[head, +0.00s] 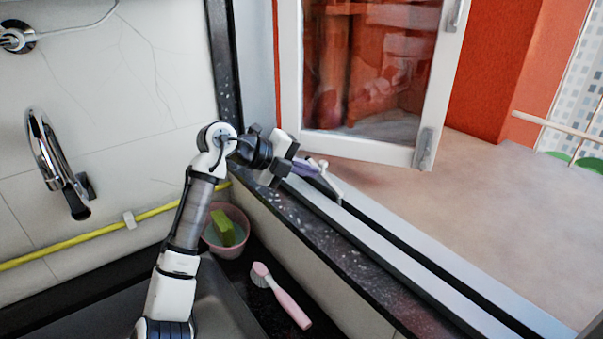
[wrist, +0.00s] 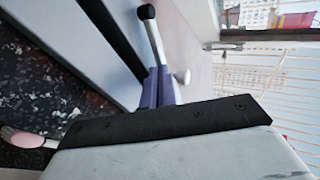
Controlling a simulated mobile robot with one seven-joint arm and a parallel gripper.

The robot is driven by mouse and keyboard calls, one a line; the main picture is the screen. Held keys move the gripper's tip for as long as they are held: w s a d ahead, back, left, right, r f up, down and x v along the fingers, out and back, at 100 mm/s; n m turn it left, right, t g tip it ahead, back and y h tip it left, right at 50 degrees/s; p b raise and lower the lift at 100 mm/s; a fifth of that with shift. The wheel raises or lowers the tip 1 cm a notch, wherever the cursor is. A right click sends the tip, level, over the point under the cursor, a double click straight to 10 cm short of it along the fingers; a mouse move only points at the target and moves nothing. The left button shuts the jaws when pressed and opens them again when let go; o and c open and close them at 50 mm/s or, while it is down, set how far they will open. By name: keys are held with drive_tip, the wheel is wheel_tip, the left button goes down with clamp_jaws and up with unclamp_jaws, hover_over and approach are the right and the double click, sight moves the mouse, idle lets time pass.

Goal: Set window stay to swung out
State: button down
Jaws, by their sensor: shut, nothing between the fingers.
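The window stay (head: 331,183) is a short pale bar at the window sill track, just beyond my fingertips. The white-framed window sash (head: 363,152) stands open outward.
A dark speckled sill (head: 335,256) runs beside the white track. A pink bowl (head: 235,251) with a green sponge (head: 222,228) and a pink brush (head: 288,302) lie below it. A faucet (head: 48,158) and yellow pipe (head: 62,244) are at left. The outer ledge (head: 480,210) is clear.

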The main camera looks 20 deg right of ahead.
drive_tip(key=shift+w+d+f+m+g+b, duration=0.1)
drive_tip(key=shift+w+d+m+g+b, duration=0.1)
drive_tip(key=shift+d+m+g, duration=0.2)
drive_tip(key=shift+w+d+m+g+b, duration=0.15)
drive_tip(key=shift+d+m+g, duration=0.15)
drive_tip(key=shift+d, duration=0.2)
drive_tip(key=shift+w+d+b, duration=0.15)
drive_tip(key=shift+d+b, duration=0.4)
drive_tip(key=shift+d, duration=0.35)
drive_tip(key=shift+w+d+b, duration=0.1)
drive_tip(key=shift+d+b, duration=0.45)
drive_tip(key=shift+d, duration=0.35)
drive_tip(key=shift+s+d+b, duration=0.15)
drive_tip(key=shift+d+b, duration=0.2)
drive_tip(key=shift+d, duration=0.35)
drive_tip(key=shift+s+d+b, duration=0.15)
drive_tip(key=shift+d+b, duration=0.15)
drive_tip(key=shift+d, duration=0.4)
drive_tip(key=shift+s+d+b, duration=0.25)
drive_tip(key=shift+s+d, duration=0.05)
drive_tip(key=shift+d, duration=0.3)
drive_tip(key=shift+s+d+b, duration=0.25)
drive_tip(key=shift+s+d, duration=0.05)
drive_tip(key=shift+d, duration=0.25)
drive_tip(key=b+v, duration=0.1)
drive_tip(key=v, duration=1.3)
drive_tip(key=shift+b, duration=0.4)
drive_tip(key=shift+s, duration=0.1)
